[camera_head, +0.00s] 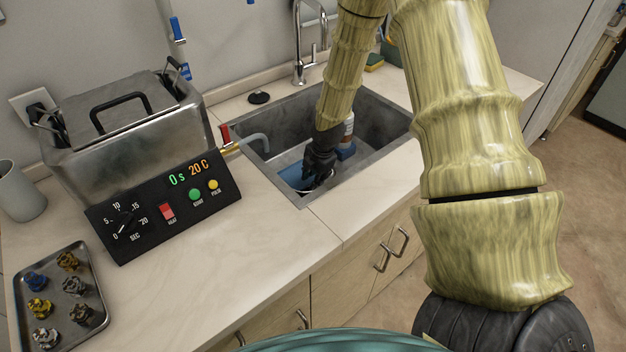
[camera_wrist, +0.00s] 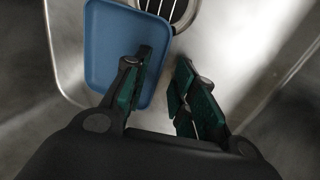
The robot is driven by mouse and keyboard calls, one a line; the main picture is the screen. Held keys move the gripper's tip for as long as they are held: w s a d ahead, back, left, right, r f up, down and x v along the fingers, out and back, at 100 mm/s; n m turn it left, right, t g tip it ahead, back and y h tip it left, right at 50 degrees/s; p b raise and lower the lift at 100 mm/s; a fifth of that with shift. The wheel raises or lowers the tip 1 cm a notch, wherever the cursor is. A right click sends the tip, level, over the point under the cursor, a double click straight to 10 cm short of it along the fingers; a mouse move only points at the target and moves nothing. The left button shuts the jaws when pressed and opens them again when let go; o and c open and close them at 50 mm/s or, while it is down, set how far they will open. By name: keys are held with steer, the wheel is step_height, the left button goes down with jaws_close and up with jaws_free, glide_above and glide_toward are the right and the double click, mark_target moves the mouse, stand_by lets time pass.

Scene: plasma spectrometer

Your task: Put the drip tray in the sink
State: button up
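The blue drip tray (camera_head: 294,177) is inside the grey sink (camera_head: 352,180), low in its basin at the near left. In the wrist view the tray (camera_wrist: 108,45) is a shallow blue rectangle with rounded corners, beside a dark round opening with pale bars. My gripper (camera_head: 318,172) reaches down into the sink at the tray's right side. In the wrist view my gripper (camera_wrist: 164,70) has its fingers apart with a gap between them. The left finger overlaps the tray's right edge; the right finger is beyond it over bare metal. Whether a finger touches the tray is unclear.
A white and blue bottle (camera_head: 347,138) is in the sink behind my gripper. A faucet (camera_head: 300,45) stands behind the basin. A metal bath with a control panel (camera_head: 165,205) and a tray of small parts (camera_head: 88,285) occupy the left counter. The front counter strip is clear.

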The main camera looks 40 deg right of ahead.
steer(key=v, duration=1)
steer(key=shift+r+b, duration=0.25)
steer(key=shift+b, duration=0.05)
